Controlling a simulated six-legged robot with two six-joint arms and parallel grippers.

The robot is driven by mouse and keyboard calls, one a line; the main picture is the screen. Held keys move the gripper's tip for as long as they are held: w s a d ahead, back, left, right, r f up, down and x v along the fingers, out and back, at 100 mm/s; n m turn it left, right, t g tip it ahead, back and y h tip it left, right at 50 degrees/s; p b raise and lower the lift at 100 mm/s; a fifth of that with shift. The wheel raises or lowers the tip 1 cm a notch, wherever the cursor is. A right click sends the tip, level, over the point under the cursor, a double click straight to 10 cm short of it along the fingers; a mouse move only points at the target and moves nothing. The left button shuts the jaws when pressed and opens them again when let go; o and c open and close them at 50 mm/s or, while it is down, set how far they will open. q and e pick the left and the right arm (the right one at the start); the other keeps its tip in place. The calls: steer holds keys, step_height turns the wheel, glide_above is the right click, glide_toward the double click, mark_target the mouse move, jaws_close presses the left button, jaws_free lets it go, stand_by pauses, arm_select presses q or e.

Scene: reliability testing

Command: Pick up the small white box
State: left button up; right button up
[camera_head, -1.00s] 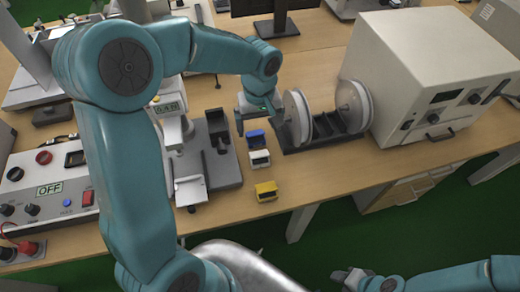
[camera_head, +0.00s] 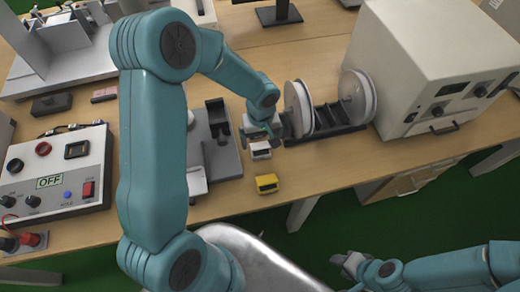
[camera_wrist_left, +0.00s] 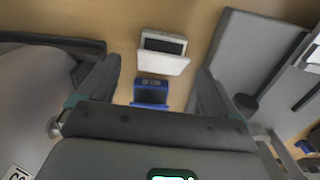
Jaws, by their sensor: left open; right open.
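The small white box (camera_head: 260,151) sits on the wooden table, just in front of my left gripper (camera_head: 262,130). In the left wrist view, the white box (camera_wrist_left: 163,52) lies ahead of the fingertips, roughly centred between them and apart from both. A small blue box (camera_wrist_left: 151,92) lies between the open fingers, nearer the palm; in the head view the gripper mostly hides it. My left gripper (camera_wrist_left: 155,80) is open and empty. My right gripper (camera_head: 352,264) is open at the lower right, away from the table.
A yellow box (camera_head: 266,183) sits near the table's front edge. A grey fixture (camera_head: 222,150) stands left of the white box. A rack with white discs (camera_head: 299,108) stands close on the right. A control panel (camera_head: 55,175) is at left, a large instrument (camera_head: 440,65) at right.

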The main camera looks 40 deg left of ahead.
mark_target(261, 146)
arm_select(q)
steer(key=shift+s+f, duration=0.15)
steer(key=shift+f, duration=1.9)
steer(key=c, duration=1.1)
steer(key=shift+o, duration=0.2)
steer(key=shift+r, duration=0.1)
